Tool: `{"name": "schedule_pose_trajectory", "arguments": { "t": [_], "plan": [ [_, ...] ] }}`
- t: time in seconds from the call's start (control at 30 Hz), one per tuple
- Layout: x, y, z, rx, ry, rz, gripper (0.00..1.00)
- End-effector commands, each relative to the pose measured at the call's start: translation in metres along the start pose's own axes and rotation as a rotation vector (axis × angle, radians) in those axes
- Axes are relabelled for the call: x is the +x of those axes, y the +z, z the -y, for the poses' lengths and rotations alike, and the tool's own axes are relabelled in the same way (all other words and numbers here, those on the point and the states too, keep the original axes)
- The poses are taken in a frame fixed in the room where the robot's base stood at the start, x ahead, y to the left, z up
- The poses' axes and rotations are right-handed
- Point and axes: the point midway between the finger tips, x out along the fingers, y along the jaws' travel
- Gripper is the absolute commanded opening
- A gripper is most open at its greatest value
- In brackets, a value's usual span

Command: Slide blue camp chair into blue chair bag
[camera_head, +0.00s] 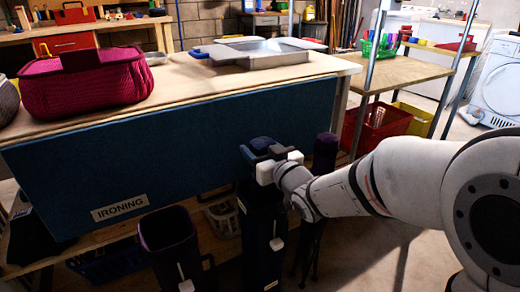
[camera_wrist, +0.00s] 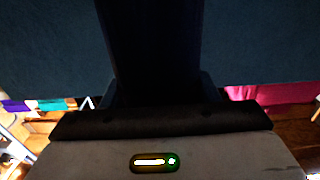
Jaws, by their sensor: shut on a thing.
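My gripper (camera_head: 262,155) is shut on the upper part of the folded blue camp chair (camera_head: 264,143), which is upright. In the wrist view the chair is a dark upright shape (camera_wrist: 150,45) between my fingers. The tall dark blue chair bag (camera_head: 260,235), with a white tag, stands directly below my gripper. The chair's lower part runs down to the bag; the bag's mouth is too dark to tell how far the chair is inside it.
An open purple bag (camera_head: 168,232) stands left of the blue bag. A folded purple chair (camera_head: 326,150) stands close on the right, partly behind my arm. The ironing table's blue cloth front (camera_head: 150,150) is just behind. Bare floor (camera_head: 385,255) shows at right.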

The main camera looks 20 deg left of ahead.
Motion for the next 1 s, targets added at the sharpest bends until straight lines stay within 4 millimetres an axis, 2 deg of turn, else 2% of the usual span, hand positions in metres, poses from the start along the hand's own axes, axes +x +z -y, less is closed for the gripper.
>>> {"name": "schedule_pose_trajectory", "arguments": {
  "t": [0.1,0.37,0.4,0.7,1.0],
  "plan": [
    [0.0,-0.003,0.0,-0.001,0.0,-0.008,0.0],
    [0.0,0.006,0.0,-0.002,0.0,-0.008,0.0],
    [0.0,0.004,0.0,-0.002,-0.001,-0.009,0.56],
    [0.0,0.006,0.0,-0.001,0.0,-0.003,0.8],
    [-0.005,0.008,0.0,0.0,0.001,0.004,0.8]
  ]
}}
